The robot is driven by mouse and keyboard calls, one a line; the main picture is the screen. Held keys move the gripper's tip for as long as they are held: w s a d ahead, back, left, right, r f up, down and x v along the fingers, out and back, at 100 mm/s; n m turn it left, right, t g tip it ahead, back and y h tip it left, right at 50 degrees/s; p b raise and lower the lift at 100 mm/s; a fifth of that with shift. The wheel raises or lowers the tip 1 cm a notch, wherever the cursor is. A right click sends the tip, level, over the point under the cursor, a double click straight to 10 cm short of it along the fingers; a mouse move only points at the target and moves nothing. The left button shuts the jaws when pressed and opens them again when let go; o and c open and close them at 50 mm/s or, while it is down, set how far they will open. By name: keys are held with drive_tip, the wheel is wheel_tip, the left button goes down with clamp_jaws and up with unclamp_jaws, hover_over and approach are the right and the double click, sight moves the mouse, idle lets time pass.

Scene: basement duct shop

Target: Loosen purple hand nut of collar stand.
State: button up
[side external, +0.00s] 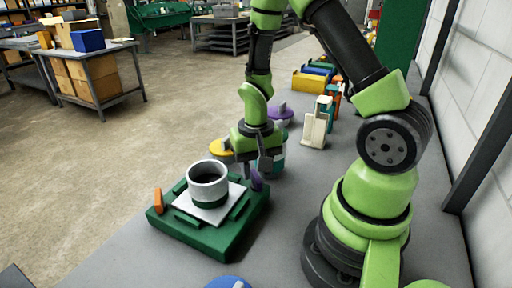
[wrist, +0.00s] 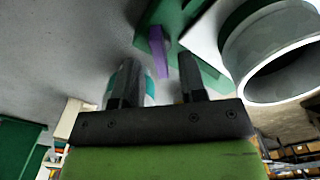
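The collar stand is a green base (side external: 210,235) with a white plate and a grey-and-green collar (side external: 208,182) on it. The collar's rim (wrist: 285,75) fills the right of the wrist view. The purple hand nut (side external: 257,181) stands upright at the stand's right side, partly hidden, and looks like a flat tab in the wrist view (wrist: 157,52). My gripper (side external: 262,168) points down just behind the nut. In the wrist view my gripper (wrist: 157,75) is open, with the nut's tab showing between its fingertips. I cannot tell whether either finger touches it.
An orange tab (side external: 158,201) stands at the base's left side. A yellow-topped item (side external: 220,147) and a purple-topped item (side external: 281,112) are behind my gripper. A blue round item (side external: 228,283) is at the front.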

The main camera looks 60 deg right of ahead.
sight(256, 176)
wheel_tip(256, 176, up, 8)
drive_tip(key=shift+f, duration=0.15)
idle(0.4)
